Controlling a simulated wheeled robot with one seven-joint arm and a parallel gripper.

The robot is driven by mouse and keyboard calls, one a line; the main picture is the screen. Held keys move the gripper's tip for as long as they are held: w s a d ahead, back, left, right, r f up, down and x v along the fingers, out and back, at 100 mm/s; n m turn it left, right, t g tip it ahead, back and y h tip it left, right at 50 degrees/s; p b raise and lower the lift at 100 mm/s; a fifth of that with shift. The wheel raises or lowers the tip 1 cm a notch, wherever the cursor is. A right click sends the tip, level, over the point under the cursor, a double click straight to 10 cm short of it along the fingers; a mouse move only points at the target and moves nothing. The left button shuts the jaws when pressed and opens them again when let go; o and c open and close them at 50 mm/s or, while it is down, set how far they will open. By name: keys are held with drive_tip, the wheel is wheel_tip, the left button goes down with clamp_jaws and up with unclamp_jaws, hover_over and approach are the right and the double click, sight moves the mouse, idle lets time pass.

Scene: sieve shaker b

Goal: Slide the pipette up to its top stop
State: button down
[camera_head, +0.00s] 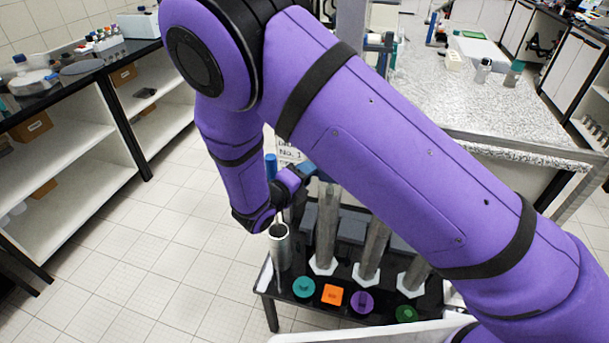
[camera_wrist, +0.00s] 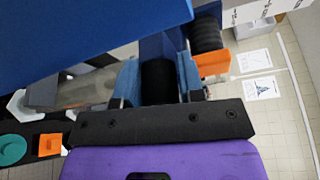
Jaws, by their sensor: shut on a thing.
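In the wrist view my gripper (camera_wrist: 160,82) is shut on a dark round body (camera_wrist: 158,83), which looks like part of the pipette. The blue fingers press on its two sides. A large blue part covers the upper left of this view and hides what lies beyond. A black ribbed part (camera_wrist: 207,33) and an orange block (camera_wrist: 213,64) show to the right of the fingers. In the head view my purple arm hides most of the gripper and the pipette. A blue upright piece (camera_head: 270,166) shows beside my wrist; I cannot tell what it belongs to.
A black table (camera_head: 318,312) holds several clear cylinders on white hexagonal bases, with a teal disc (camera_head: 304,287), orange square (camera_head: 332,295), purple disc (camera_head: 362,302) and green piece (camera_head: 406,313) in front. A speckled bench (camera_head: 430,100) stands behind. Floor at left is free.

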wheel_tip(320, 180, up, 34)
drive_tip(key=shift+r, duration=0.15)
drive_tip(key=c, duration=0.8)
unclamp_jaws()
drive_tip(key=v, duration=1)
drive_tip(key=shift+s+a, duration=0.25)
drive_tip(key=shift+s, duration=0.05)
